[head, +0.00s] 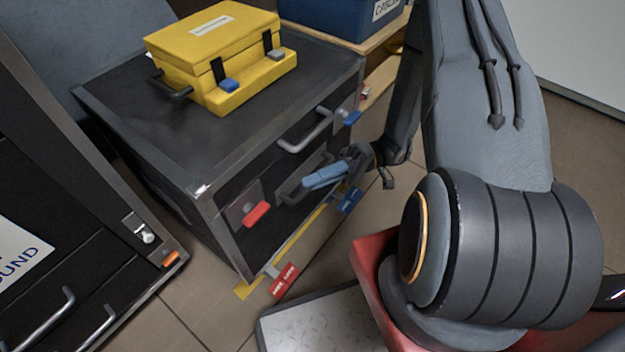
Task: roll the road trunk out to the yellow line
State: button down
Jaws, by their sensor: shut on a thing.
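The road trunk (170,110) is a black box with grey metal edges, standing in the middle left of the head view. Its front face carries an upper bar handle (306,133) and a lower handle (287,193). My gripper (318,180), with blue fingers, is shut on the lower handle; the fingers partly hide it. The yellow line (297,238) lies on the floor along the trunk's lower front edge. The trunk's bottom edge appears close to the line; the exact gap cannot be told. Red foot tabs (284,281) and blue ones (350,200) show at its lower front corners.
A yellow case (215,50) sits on top of the trunk. A second black case (90,250) stands close on the left. A blue bin (340,15) rests on a wooden shelf (375,45) behind. A metal tread plate (320,320) lies in front; tiled floor shows between.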

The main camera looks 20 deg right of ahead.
jog(key=c, duration=1.8)
grip_release()
jog(key=shift+s, duration=0.15)
jog(key=shift+o, duration=0.2)
jog(key=shift+d, duration=0.1)
jog(key=p+v, duration=0.1)
jog(key=v, duration=0.6)
jog(key=shift+d, duration=0.3)
